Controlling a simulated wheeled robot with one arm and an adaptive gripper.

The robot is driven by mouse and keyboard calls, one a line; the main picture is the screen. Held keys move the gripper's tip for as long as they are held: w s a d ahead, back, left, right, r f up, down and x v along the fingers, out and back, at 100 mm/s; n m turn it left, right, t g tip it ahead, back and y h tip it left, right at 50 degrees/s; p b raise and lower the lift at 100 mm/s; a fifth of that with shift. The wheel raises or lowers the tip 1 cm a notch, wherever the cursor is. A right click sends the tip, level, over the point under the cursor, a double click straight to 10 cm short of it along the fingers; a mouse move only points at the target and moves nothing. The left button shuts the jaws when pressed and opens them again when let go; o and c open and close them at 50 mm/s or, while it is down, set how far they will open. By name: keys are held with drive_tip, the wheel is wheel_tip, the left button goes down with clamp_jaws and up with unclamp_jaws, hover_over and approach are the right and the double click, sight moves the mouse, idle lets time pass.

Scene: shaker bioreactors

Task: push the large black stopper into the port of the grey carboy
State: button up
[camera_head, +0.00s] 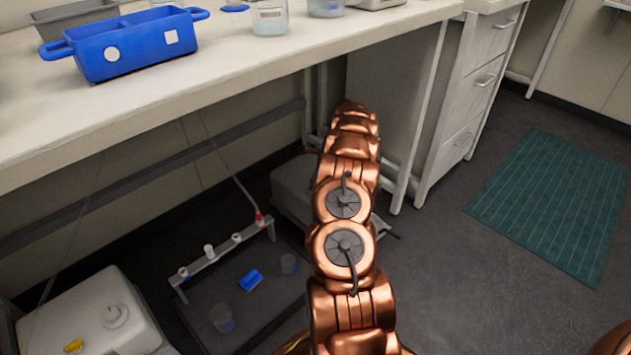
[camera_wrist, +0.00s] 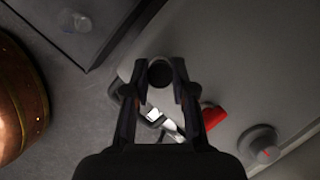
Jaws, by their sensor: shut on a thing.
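My gripper (camera_wrist: 161,88) shows in the wrist view, its fingers shut on the large black stopper (camera_wrist: 160,72), a dark round thing between the fingertips. The grey carboy (camera_wrist: 225,60) lies beneath and to the right of the fingers, with a round grey knob (camera_wrist: 260,143) on it. The carboy's port is not visible; I cannot tell whether the stopper touches it. In the head view the grey carboy (camera_head: 290,190) is partly behind my arm, under the bench, and my gripper is hidden there.
A dark shaker tray (camera_head: 255,310) with a clip rail, beakers and a blue item stands left of the carboy. A pale capped container (camera_head: 90,312) is at lower left. A red part (camera_wrist: 213,115) is beside the fingers. The bench (camera_head: 235,75) overhangs; floor at right is open.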

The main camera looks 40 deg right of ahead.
drive_tip(key=o, duration=1)
drive_tip(key=v, duration=1.2)
drive_tip(key=shift+d, duration=0.1)
